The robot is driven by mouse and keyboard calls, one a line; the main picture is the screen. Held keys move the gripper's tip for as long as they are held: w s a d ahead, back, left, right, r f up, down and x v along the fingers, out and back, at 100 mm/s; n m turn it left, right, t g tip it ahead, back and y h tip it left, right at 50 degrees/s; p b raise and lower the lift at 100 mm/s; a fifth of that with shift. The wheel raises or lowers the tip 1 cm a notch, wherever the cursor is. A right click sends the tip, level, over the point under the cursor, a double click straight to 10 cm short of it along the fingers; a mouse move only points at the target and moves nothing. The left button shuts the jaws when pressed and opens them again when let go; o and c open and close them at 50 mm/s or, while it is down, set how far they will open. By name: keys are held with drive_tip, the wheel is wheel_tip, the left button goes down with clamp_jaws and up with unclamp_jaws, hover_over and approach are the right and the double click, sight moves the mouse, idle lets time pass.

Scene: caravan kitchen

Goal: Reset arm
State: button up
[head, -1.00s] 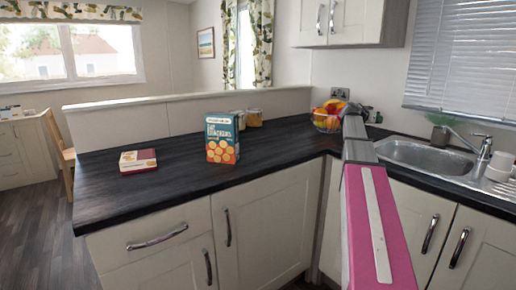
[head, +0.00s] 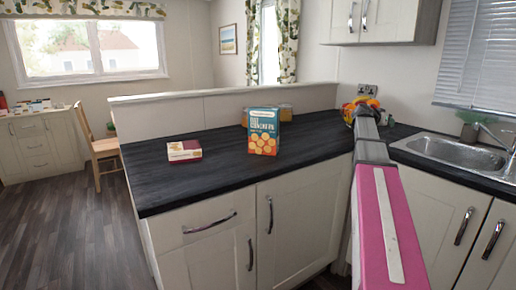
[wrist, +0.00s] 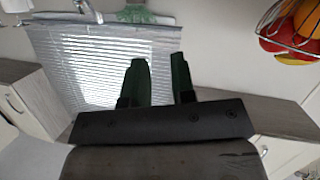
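My arm (head: 385,225), with pink and grey links, stretches from the lower right over the counter toward the fruit bowl in the corner. It hides most of the bowl and my gripper in the head view. In the wrist view my gripper (wrist: 160,82) shows two dark green fingers with a gap between them and nothing held. Behind the fingers are the window blind (wrist: 95,65) and the wall. The fruit bowl (wrist: 290,40) is at the upper right of the wrist view, apart from the fingers.
The dark counter (head: 220,170) holds a blue and orange cracker box (head: 263,130) and a small red and white box (head: 184,151). A sink (head: 465,150) is at the right. A wooden chair (head: 103,150) stands at the left, with open floor (head: 75,230) before it.

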drive_tip(key=s+a+f+n+y, duration=0.2)
drive_tip(key=s+a+f, duration=0.1)
drive_tip(key=a+f, duration=0.55)
drive_tip(key=s+a+f+n+g+y, duration=0.1)
drive_tip(key=s+a+f+n+y, duration=0.25)
drive_tip(key=f, duration=0.75)
drive_tip(key=s+a+f+n+y, duration=0.15)
drive_tip(key=s+a+f, duration=0.25)
drive_tip(key=a+f, duration=0.55)
drive_tip(key=s+a+f+n+g+y, duration=0.4)
drive_tip(key=s+a+f+y, duration=0.2)
drive_tip(key=s+a+f, duration=1.1)
drive_tip(key=shift+s+a+y, duration=0.3)
drive_tip(key=shift+s+a, duration=0.3)
drive_tip(key=shift+s, duration=0.4)
